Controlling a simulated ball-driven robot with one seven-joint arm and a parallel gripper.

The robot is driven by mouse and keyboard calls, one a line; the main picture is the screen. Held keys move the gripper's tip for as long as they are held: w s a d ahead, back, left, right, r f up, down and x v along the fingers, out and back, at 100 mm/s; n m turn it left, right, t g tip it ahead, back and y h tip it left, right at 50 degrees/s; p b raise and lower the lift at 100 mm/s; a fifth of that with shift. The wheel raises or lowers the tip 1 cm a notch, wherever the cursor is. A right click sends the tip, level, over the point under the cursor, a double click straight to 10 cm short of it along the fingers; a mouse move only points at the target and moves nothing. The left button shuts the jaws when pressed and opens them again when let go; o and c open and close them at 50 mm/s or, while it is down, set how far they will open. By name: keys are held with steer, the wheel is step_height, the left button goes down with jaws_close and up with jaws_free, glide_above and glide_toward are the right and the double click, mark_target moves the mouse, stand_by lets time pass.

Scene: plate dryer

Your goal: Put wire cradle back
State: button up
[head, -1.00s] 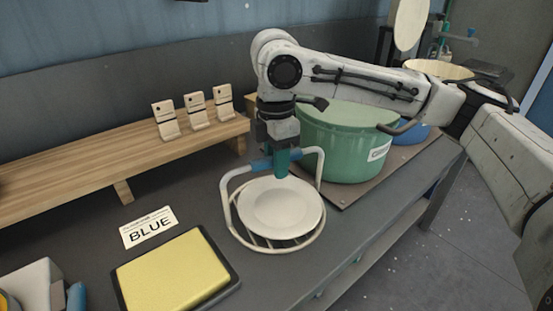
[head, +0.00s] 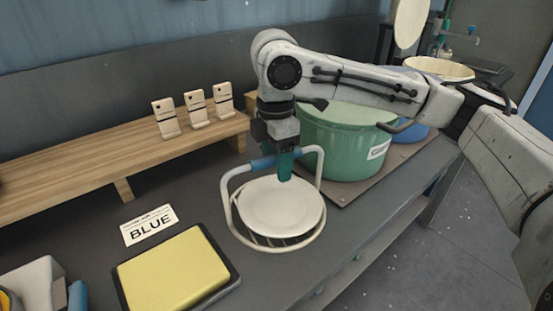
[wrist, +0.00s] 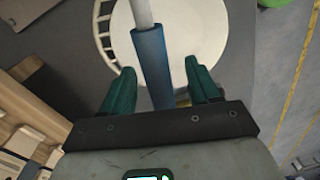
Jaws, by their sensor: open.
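The wire cradle (head: 226,196) is a white wire basket with an upright handle that has a blue grip (head: 262,163). It stands on the dark counter and holds a white plate (head: 282,206). My gripper (head: 286,168) points down at the top of the handle. In the wrist view the blue grip (wrist: 151,62) runs between the two green fingers of my gripper (wrist: 160,90), with gaps on both sides, so the jaws are open around it. The plate (wrist: 195,35) also shows beyond the grip.
A green pot (head: 345,145) stands right behind the cradle on a brown board. A wooden shelf (head: 80,170) with several small wooden stands is at the left. A yellow pad (head: 172,270) in a dark tray and a card reading BLUE (head: 149,226) lie front left.

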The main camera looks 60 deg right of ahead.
steer(key=shift+r, duration=0.1)
step_height(320, 180, up, 11)
steer(key=shift+w+d+f+p, duration=0.1)
steer(key=shift+w+f+p, duration=0.1)
steer(key=shift+p, duration=0.55)
